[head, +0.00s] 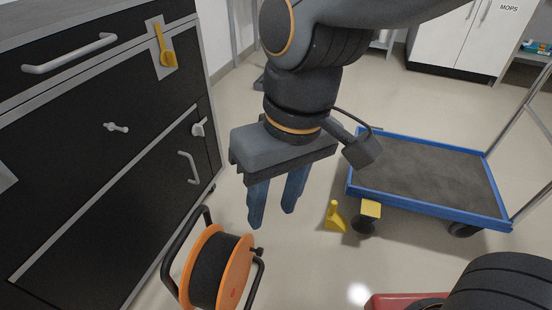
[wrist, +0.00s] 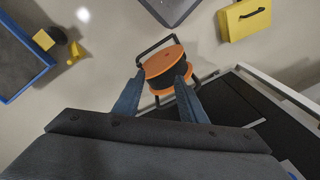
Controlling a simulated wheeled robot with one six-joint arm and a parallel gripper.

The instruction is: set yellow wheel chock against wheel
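The yellow wheel chock (head: 335,217), a wedge with an upright knob, stands on the floor just left of the cart's dark wheel (head: 363,226). I cannot tell whether they touch. The wheel sits under the near-left corner of the blue-framed cart (head: 430,205), below a yellow square plate (head: 370,209). In the wrist view the chock (wrist: 75,52) is at the upper left, beside the wheel (wrist: 58,36). My gripper (head: 271,217) is open and empty, above the floor, left of the chock. Its blue fingers (wrist: 160,78) show an orange reel beyond them in the wrist view.
The orange cable reel (head: 235,262) with a black frame stands on the floor near my gripper. A black drawer cabinet (head: 95,130) fills the left. A yellow case (wrist: 245,20) shows in the wrist view. Something red (head: 385,301) is at the bottom. Floor around the chock's left is clear.

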